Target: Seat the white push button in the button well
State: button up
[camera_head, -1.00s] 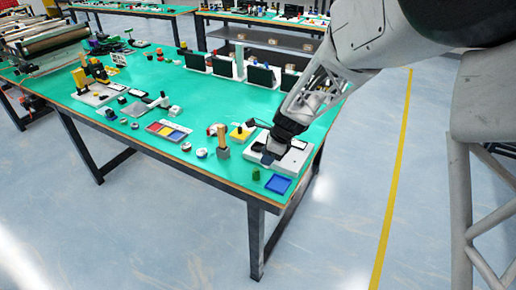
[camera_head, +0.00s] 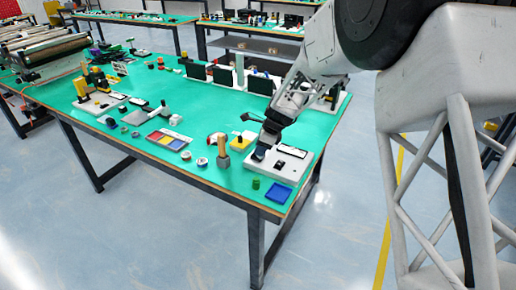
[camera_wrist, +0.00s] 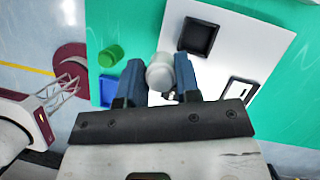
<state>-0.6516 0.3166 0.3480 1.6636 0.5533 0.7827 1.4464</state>
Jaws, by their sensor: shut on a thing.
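My gripper (camera_wrist: 160,82) is shut on the white push button (camera_wrist: 160,72), a round white cap held between its two blue fingers in the wrist view. A white base plate (camera_wrist: 235,50) lies below and to the right of it. A black square well (camera_wrist: 198,37) on the plate shows beyond the button, apart from it, and looks empty. I cannot tell the button's height above the plate. In the head view my gripper (camera_head: 258,155) is at the left end of the plate (camera_head: 290,170), and the button is hidden there.
A green cylinder (camera_wrist: 110,53) and a blue tray (camera_wrist: 107,90) are left of my gripper in the wrist view. A black slot with a white insert (camera_wrist: 240,92) is on the plate.

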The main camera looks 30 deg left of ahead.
jog(key=shift+w+a+f, duration=0.15)
jog(key=shift+w+a, duration=0.7)
jog(key=shift+w, duration=0.1)
jog(key=shift+w+a+f, duration=0.1)
jog(key=shift+w+a, duration=0.75)
jog(key=shift+w, duration=0.1)
jog(key=shift+f, duration=1.75)
jog(key=o, duration=0.9)
jog(key=shift+f, duration=0.15)
jog(key=shift+o, duration=0.2)
jog(key=v, duration=1.2)
